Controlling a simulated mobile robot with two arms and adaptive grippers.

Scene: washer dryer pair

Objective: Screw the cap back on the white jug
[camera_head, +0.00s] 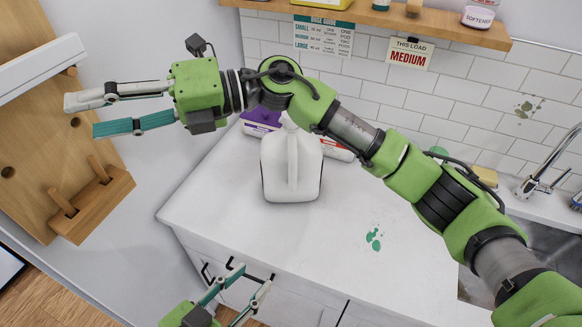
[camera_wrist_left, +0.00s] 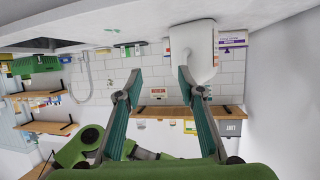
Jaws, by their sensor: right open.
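The white jug (camera_head: 290,175) stands upright on the white counter. My right arm passes in front of its top, so I cannot see whether a cap is on it. The jug also shows upside down in the left wrist view (camera_wrist_left: 195,42), beyond my left gripper's fingers. I cannot make out a separate cap in either view.
A purple container (camera_head: 258,122) and a white bottle with red (camera_head: 338,151) stand behind the jug. Green spots (camera_head: 374,238) mark the clear counter to its right. A wooden shelf (camera_head: 390,20) runs above. A wooden rack (camera_head: 92,205) is at left, the sink (camera_head: 505,240) at right.

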